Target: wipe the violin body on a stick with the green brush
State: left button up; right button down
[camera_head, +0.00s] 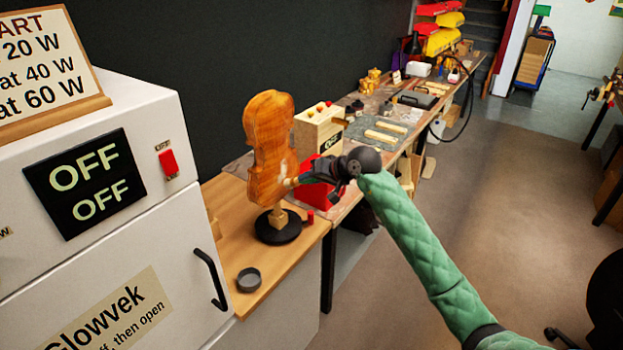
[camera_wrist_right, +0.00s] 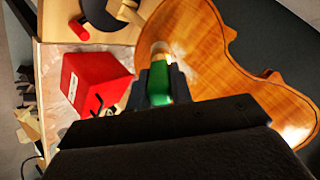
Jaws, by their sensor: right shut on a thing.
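The violin body (camera_head: 268,130) is orange-brown wood and stands upright on a short stick over a round black base (camera_head: 278,227) on the wooden bench. It fills the right side of the right wrist view (camera_wrist_right: 215,55). My right gripper (camera_head: 300,181) is at the lower right part of the violin body. It is shut on the green brush (camera_wrist_right: 159,88), whose pale tip (camera_wrist_right: 160,50) points at the violin's surface and appears to touch it. The jaws hide part of the brush's handle. My left gripper is not in view.
A white cabinet (camera_head: 190,240) with an OFF display stands at the left. A red box (camera_head: 320,185) is close behind my right gripper, with a wooden box (camera_head: 318,133) beyond. A small dark dish (camera_head: 248,280) lies on the bench's front part. Tools crowd the far bench.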

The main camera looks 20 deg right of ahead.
dwell(0.5)
jog(key=shift+w+a+b, duration=0.75)
jog(key=shift+w+b, duration=0.05)
jog(key=shift+w, duration=0.2)
dwell(0.5)
jog(key=shift+r, duration=0.1)
jog(key=shift+d+r+b, duration=0.1)
jog(key=shift+r+b, duration=0.5)
jog(key=shift+r, duration=0.5)
jog(key=shift+r+b, duration=1.2)
jog(key=shift+r, duration=2.05)
jog(key=shift+f+b, duration=0.1)
jog(key=shift+b, duration=0.6)
